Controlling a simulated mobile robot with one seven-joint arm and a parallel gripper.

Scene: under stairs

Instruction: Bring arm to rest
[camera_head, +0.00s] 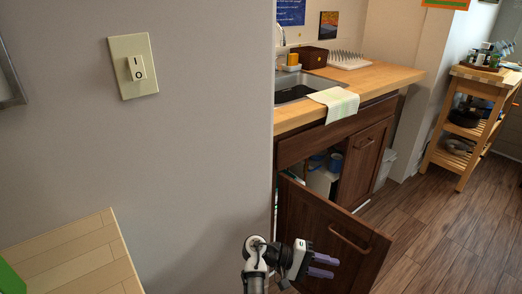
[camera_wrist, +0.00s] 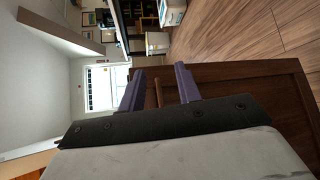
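My gripper (camera_head: 322,266) shows at the bottom middle of the head view, in front of an open brown cabinet door (camera_head: 318,232). Its two purple fingers point right and stand apart with nothing between them. In the wrist view my gripper (camera_wrist: 158,88) also shows its fingers spread. The cabinet door (camera_wrist: 250,88) lies behind and beside the fingers there. Whether a finger touches the door or its handle (camera_head: 350,240) I cannot tell.
A wooden counter (camera_head: 390,76) with a sink (camera_head: 298,88) and a cloth (camera_head: 336,102) stands above the cabinet. A grey wall with a light switch (camera_head: 133,66) fills the left. A wooden cart (camera_head: 468,128) stands at the right. Wood floor (camera_head: 440,215) lies free between.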

